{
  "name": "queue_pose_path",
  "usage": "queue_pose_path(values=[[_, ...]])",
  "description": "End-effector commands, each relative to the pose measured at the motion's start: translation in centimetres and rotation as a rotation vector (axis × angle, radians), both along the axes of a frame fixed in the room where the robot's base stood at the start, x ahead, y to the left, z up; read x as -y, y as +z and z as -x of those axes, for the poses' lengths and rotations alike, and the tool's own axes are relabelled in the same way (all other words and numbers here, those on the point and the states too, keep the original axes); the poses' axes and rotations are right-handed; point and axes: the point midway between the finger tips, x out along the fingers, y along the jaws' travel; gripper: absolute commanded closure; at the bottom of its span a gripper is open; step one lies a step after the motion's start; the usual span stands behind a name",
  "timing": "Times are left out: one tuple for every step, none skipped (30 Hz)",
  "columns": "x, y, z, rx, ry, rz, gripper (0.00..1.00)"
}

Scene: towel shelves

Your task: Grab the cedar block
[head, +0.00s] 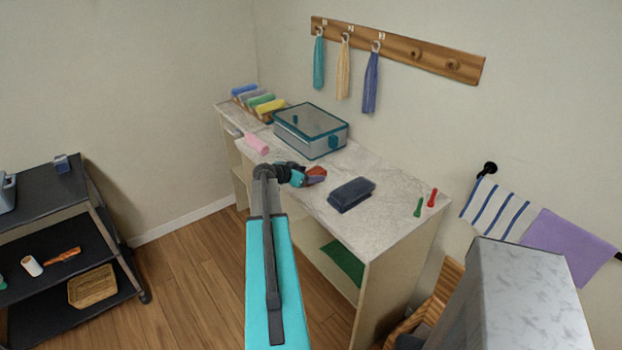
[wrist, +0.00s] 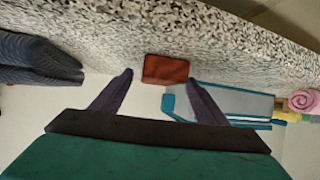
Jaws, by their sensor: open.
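The cedar block (head: 317,172) is a small reddish-brown block on the speckled stone counter, partly hidden by my gripper in the head view. In the wrist view the block (wrist: 166,69) shows at the fingertips, in the gap between the two fingers, with counter visible around it. My gripper (wrist: 161,78) is open and empty, with one dark finger on each side of the gap. In the head view my gripper (head: 304,179) is low over the counter, right at the block. I cannot tell whether the fingers touch it.
A folded dark blue towel (head: 351,194) lies right of the block. A teal-edged clear box (head: 330,143) stands behind it. A pink roll (head: 256,143) lies to the left. Green and red small items (head: 432,198) are near the right end. Bare counter (head: 385,217) lies between.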

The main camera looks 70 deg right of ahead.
Motion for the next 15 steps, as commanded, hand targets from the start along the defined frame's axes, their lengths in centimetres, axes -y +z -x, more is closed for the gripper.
queue_pose_path(values=[[0.0,0.01,0.0,0.0,0.0,0.0,0.37],[0.0,0.01,0.0,0.0,0.0,0.0,0.42],[0.0,0.01,-0.01,0.0,0.0,0.0,0.49],[0.0,0.01,-0.01,0.0,0.0,0.0,0.54],[0.0,0.01,-0.01,0.0,0.0,0.0,0.59],[0.0,0.01,-0.01,0.0,0.0,0.0,0.66],[0.0,0.01,-0.01,0.0,0.0,0.0,0.71],[-0.01,0.02,-0.01,0.0,0.0,0.0,0.76],[-0.01,0.01,-0.02,0.0,0.0,0.0,0.8],[0.0,0.03,-0.02,0.0,0.0,0.0,0.8],[0.0,0.03,-0.02,0.0,0.0,0.0,0.8],[0.0,0.02,-0.02,0.0,0.0,0.0,0.8],[0.0,0.02,-0.02,0.0,0.0,0.0,0.8],[0.0,0.02,-0.02,0.0,0.0,0.0,0.8],[-0.01,0.02,-0.03,0.0,0.0,0.0,0.8]])
